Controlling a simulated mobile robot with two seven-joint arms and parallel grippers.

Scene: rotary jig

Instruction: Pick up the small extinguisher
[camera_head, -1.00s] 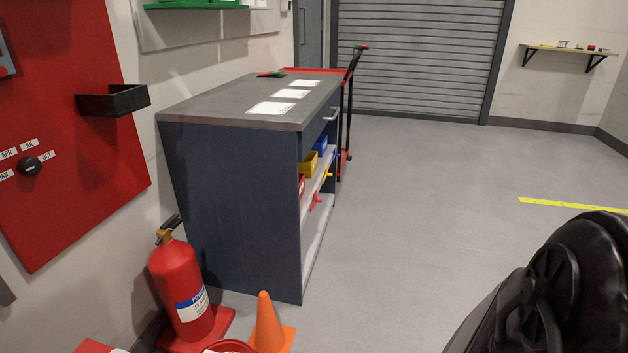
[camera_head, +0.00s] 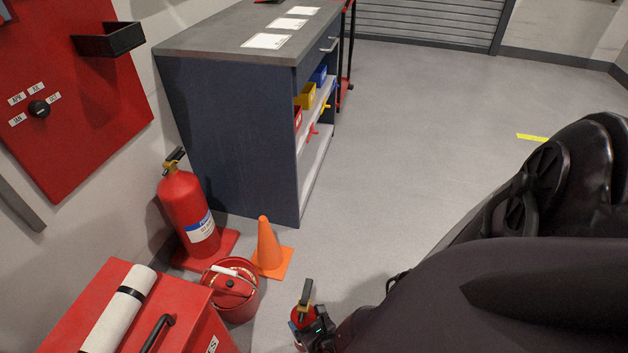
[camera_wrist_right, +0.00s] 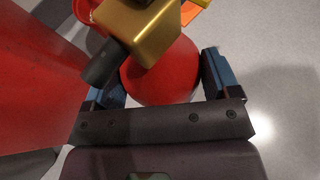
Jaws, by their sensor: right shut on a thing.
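The small extinguisher (camera_head: 303,315) is red with a brass valve and a dark handle, at the bottom of the head view. My right gripper (camera_head: 318,328) is shut on it, near its top. In the right wrist view the extinguisher's red body (camera_wrist_right: 162,75) sits between the two blue-padded fingers of the right gripper (camera_wrist_right: 165,85), with the brass valve above it. The head view cuts off its lower part, so I cannot tell whether it touches the floor. My left gripper is not in view.
A red chest (camera_head: 95,290) with a white roll stands at the lower left. A large extinguisher (camera_head: 184,205), a red bucket (camera_head: 243,303) and an orange cone (camera_head: 268,248) stand by the grey workbench (camera_head: 230,130).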

